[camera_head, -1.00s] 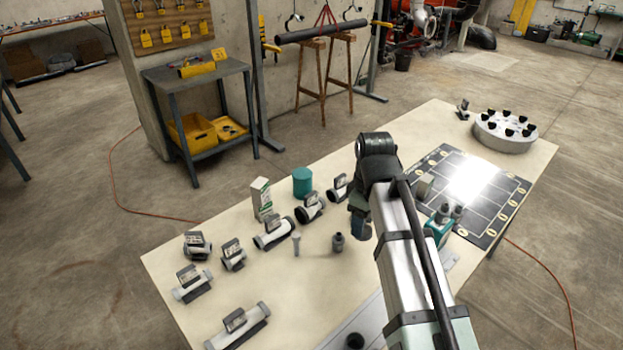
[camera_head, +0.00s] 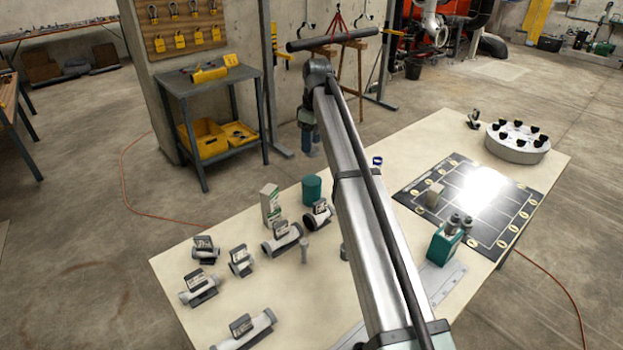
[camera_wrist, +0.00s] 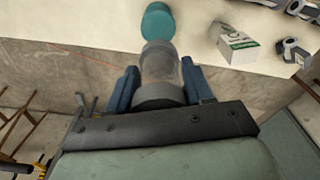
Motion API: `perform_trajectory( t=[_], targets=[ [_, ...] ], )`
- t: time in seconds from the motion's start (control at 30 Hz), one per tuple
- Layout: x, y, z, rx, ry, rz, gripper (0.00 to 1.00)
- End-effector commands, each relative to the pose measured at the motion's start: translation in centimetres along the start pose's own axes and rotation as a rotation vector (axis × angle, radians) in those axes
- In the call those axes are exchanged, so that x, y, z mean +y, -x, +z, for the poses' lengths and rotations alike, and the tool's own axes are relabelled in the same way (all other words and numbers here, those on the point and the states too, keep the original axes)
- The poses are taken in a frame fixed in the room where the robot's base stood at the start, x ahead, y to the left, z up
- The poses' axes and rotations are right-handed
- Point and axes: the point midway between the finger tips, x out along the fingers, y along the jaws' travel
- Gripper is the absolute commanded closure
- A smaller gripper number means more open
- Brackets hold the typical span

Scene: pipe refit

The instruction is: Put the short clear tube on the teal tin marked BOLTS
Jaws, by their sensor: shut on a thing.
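The short clear tube (camera_wrist: 160,68) has grey end collars and is held between my gripper's blue fingers (camera_wrist: 159,82) in the wrist view. In the head view my gripper (camera_head: 309,143) is raised beyond the far table edge; the tube cannot be made out there. The teal tin (camera_head: 311,189) stands upright near the table's far edge, and it also shows at the top of the wrist view (camera_wrist: 158,22). The tube's far end appears close to the tin or overlapping it in the wrist view; whether they touch, I cannot tell. No lettering on the tin is readable.
A white-and-green carton (camera_head: 271,204) stands just left of the tin. Several labelled pipe pieces, including a dark one (camera_head: 318,214), lie nearby. A black marked board (camera_head: 405,196) and a round grey stand (camera_head: 517,150) are at the right. My arm hides the table's middle.

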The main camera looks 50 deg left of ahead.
Motion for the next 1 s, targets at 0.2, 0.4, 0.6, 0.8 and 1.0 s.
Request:
perform_trajectory(
  t=[0.2,0.4,0.6,0.8,1.0],
  targets=[
    [0.0,-2.2,0.1,0.008,-0.009,0.003,0.8],
    [0.0,-5.3,0.4,0.008,-0.008,0.004,0.8],
    [0.1,-6.8,0.5,0.009,-0.008,0.005,0.8],
    [0.0,-9.1,0.7,0.008,-0.008,0.004,0.8],
    [0.1,-9.9,0.7,0.009,-0.008,0.006,0.8]
  ],
)
